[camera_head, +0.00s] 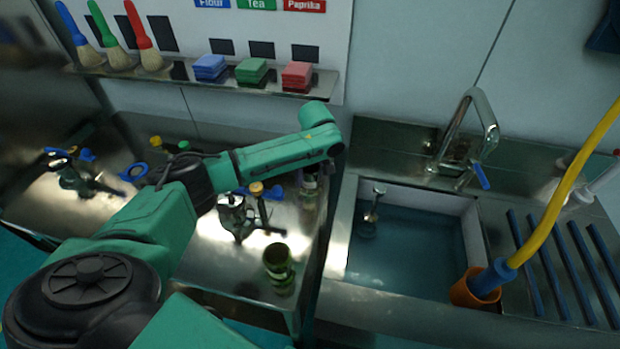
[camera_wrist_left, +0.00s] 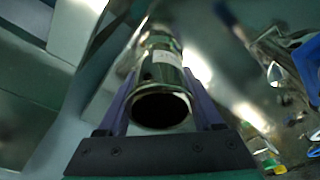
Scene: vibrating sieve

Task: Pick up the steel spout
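A shiny steel tube with a dark open end and a pale label, which I take to be the steel spout (camera_wrist_left: 163,78), lies between my left gripper's fingers (camera_wrist_left: 160,82) in the left wrist view. One purple finger is on each side, very close to the tube; I cannot tell if they press on it. In the head view my green left arm reaches over the steel counter, and its gripper (camera_head: 311,178) is small and dark near the counter's right edge. A greenish metal cylinder (camera_head: 278,262) stands nearer on the counter. My right gripper is not in view.
A sink (camera_head: 405,245) with water and a tap (camera_head: 470,125) is to the right. A yellow hose (camera_head: 555,205) ends in an orange cup (camera_head: 473,290). Metal parts (camera_head: 240,218) with blue handles lie on the counter. Brushes and colored blocks (camera_head: 252,71) line the wall shelf.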

